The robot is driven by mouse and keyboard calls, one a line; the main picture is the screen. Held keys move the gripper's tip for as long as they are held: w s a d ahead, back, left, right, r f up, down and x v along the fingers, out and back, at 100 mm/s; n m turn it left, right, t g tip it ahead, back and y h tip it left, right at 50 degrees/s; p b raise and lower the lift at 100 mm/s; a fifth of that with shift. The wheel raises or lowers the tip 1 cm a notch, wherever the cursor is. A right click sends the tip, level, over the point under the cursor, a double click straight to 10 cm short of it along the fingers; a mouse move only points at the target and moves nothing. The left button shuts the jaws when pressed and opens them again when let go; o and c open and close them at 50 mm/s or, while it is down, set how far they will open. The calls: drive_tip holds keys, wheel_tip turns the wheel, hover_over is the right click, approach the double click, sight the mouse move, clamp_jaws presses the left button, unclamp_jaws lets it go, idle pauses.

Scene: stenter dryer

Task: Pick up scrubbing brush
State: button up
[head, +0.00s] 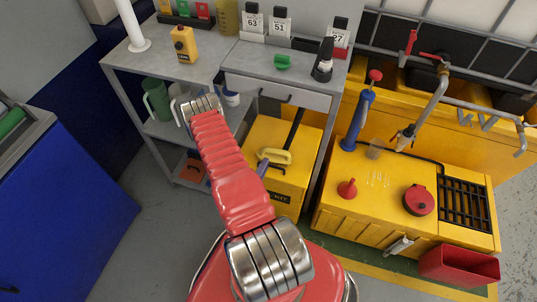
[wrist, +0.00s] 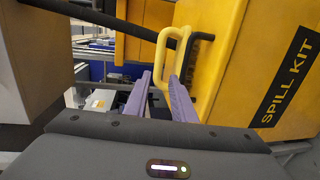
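What looks like the scrubbing brush is a pale yellow loop handle (head: 277,156) on top of the yellow spill kit box. In the wrist view the loop (wrist: 162,45) has dark, bristle-like material beside its far end. The bristles are hard to make out. My gripper (head: 264,165) is at the loop's near end in the head view. In the wrist view its two purple fingers (wrist: 161,78) are apart, with one bar of the loop between their tips. The right finger overlaps the loop's opening. Gaps show beside the bar, and no firm grip is visible.
The spill kit box (wrist: 262,60) fills the right of the wrist view. A grey workbench (head: 215,68) with a drawer (head: 270,90) overhangs behind my gripper. A dark bar (wrist: 110,18) crosses near the loop. A yellow wash unit (head: 385,215) stands to the right.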

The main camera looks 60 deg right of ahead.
sight(271, 152)
idle(0.3)
drive_tip(key=shift+w+d+f, duration=0.1)
drive_tip(key=shift+w+d, duration=0.05)
drive_tip(key=shift+d, duration=0.35)
drive_tip(key=shift+w+d+f, duration=0.1)
drive_tip(key=shift+d+f, duration=0.1)
drive_tip(key=shift+d, duration=1.05)
drive_tip(key=shift+w+d+f, duration=0.1)
drive_tip(key=shift+d+f, duration=0.05)
drive_tip(key=shift+d, duration=1.05)
drive_tip(key=shift+w+d+f, duration=0.1)
drive_tip(key=shift+d+f, duration=0.1)
drive_tip(key=shift+d, duration=1.05)
drive_tip(key=shift+d, duration=0.1)
drive_tip(key=shift+w+d+f, duration=0.1)
drive_tip(key=shift+d+f, duration=0.05)
drive_tip(key=shift+d, duration=1.1)
drive_tip(key=shift+w+d+f, duration=0.1)
drive_tip(key=shift+d+f, duration=0.05)
drive_tip(key=shift+d, duration=1.1)
drive_tip(key=shift+c, duration=0.3)
clamp_jaws()
